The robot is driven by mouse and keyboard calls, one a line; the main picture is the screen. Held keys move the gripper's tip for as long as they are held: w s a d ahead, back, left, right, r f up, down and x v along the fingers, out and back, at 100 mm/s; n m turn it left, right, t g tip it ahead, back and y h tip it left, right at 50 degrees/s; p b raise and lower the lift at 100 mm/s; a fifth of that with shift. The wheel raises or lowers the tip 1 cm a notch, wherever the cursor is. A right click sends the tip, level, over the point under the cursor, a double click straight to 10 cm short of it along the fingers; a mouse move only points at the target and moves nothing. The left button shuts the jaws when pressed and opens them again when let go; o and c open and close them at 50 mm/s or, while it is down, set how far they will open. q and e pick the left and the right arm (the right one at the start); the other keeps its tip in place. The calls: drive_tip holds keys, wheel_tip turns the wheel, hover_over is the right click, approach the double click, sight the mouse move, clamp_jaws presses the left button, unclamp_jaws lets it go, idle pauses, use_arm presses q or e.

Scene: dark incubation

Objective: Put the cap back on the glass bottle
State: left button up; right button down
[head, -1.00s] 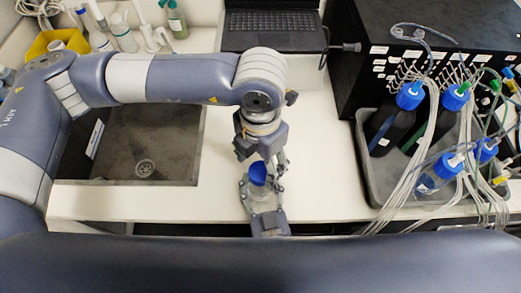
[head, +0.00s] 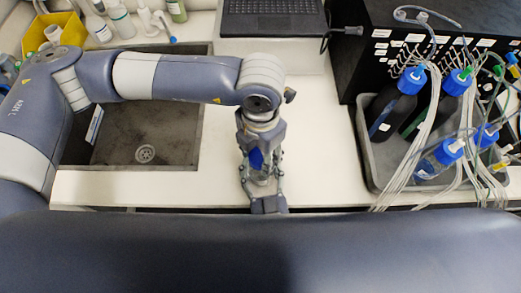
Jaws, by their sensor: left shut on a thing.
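My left gripper (head: 259,163) hangs down from the wrist of the arm that comes in from the left. It is shut on the blue cap (head: 256,159), which is partly hidden by the fingers. The clear glass bottle (head: 262,187) is directly below, near the front edge of the counter. I cannot tell whether cap and bottle touch. My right gripper (head: 263,188) reaches up from the counter edge, with fingers on both sides of the bottle. The fingers overlap the glass in the picture, so their grip on it is unclear.
A dark sink (head: 150,130) lies to the left and a laptop (head: 272,18) behind. At the right, a grey tray (head: 376,172) holds several blue-capped bottles with loose tubes, in front of a black box (head: 372,30). White counter is free between bottle and tray.

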use_arm(q)
drive_tip(key=o, duration=1.2)
drive_tip(key=shift+o, duration=0.2)
wheel_tip(320, 180, up, 12)
use_arm(e)
drive_tip(key=c, duration=0.5)
unclamp_jaws()
